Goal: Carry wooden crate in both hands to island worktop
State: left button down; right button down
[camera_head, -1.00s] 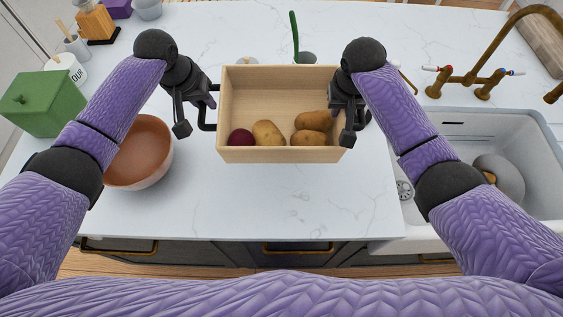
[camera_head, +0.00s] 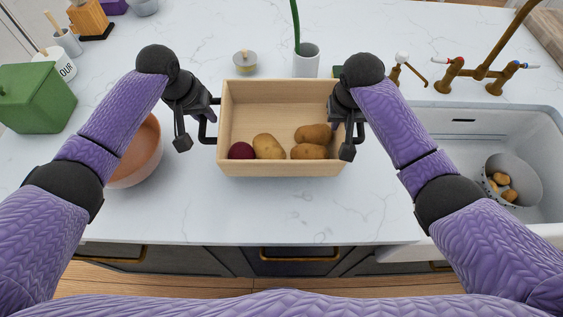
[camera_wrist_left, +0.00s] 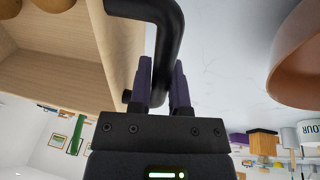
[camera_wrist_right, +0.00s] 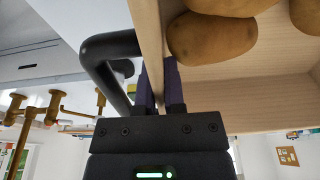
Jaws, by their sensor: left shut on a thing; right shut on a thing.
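The wooden crate (camera_head: 282,98) is level in the head view, over the white marble worktop (camera_head: 290,212); I cannot tell whether its bottom touches it. It holds a dark red round vegetable (camera_head: 241,151) and several potatoes (camera_head: 268,146). My left gripper (camera_head: 197,122) is shut on the black handle at the crate's left end; the left wrist view shows the handle (camera_wrist_left: 168,45) between the fingers. My right gripper (camera_head: 345,130) is shut at the right end; the right wrist view shows its fingers astride the crate wall (camera_wrist_right: 151,25), beside the other handle (camera_wrist_right: 97,60).
A terracotta bowl (camera_head: 140,160) stands close left of the crate, partly behind my arm. A green box (camera_head: 38,100) is further left. A white vase (camera_head: 307,62) and a small grey pot (camera_head: 246,64) stand behind. A sink (camera_head: 470,150) with a colander (camera_head: 515,172) is right. The worktop's front is clear.

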pick_arm(q)
jog(key=c, duration=1)
grip_release()
pick_arm(e)
jog(key=c, duration=1.2)
grip_release()
pick_arm(q)
jog(key=o, duration=0.4)
pick_arm(e)
jog(key=o, duration=0.5)
jog(key=shift+r, duration=0.1)
jog(key=shift+s+r, duration=0.1)
jog(key=shift+r, duration=0.2)
pick_arm(q)
jog(key=v, duration=1.2)
pick_arm(e)
jog(key=v, duration=1.1)
jog(key=shift+r, duration=0.15)
